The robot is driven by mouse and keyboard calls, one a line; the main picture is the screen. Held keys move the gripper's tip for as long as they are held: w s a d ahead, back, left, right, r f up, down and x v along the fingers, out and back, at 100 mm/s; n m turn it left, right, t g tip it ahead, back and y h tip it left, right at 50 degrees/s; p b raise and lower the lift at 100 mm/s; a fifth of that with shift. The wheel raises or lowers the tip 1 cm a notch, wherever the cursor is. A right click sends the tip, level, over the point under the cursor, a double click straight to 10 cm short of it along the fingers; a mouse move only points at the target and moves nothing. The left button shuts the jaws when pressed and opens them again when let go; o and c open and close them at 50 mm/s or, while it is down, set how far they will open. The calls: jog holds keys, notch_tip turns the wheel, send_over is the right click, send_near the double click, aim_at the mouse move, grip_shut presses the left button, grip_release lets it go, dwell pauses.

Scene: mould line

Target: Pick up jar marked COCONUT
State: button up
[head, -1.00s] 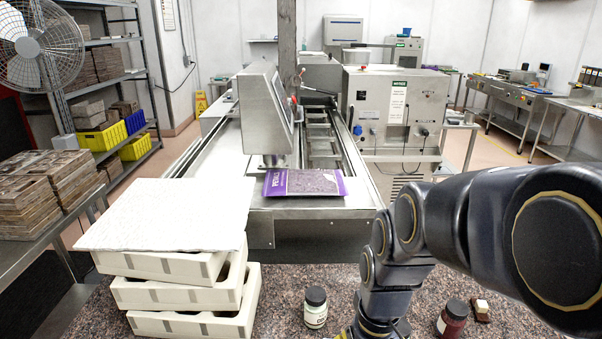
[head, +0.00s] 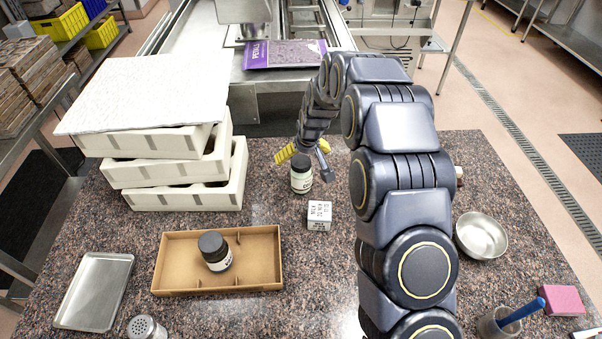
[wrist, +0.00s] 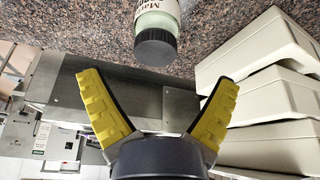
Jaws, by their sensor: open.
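A jar with a black lid and pale label (head: 301,181) stands upright on the speckled counter at the centre of the head view. The wrist view shows a pale green jar (wrist: 158,17) with a dark lid, its label only partly in view; I cannot read COCONUT on it. My gripper (head: 303,158) is open and empty, just behind the standing jar's lid. In the wrist view its yellow fingers (wrist: 158,85) are spread, with the jar beyond their tips and no contact visible.
A stack of cream moulds (head: 180,185) stands left of the jar. A white printed block (head: 319,216) is close in front. The tan box (head: 262,284) and metal tray (head: 75,312) are front left. A metal bowl (head: 481,236) is right of my arm. Several smaller items line the front edge.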

aim_at(301, 161)
jog(key=x, duration=0.6)
jog(key=shift+w+d+r, duration=0.1)
jog(key=shift+w+d, duration=0.05)
jog(key=shift+d, duration=0.05)
jog(key=shift+r, duration=0.1)
jog(key=c, duration=1.2)
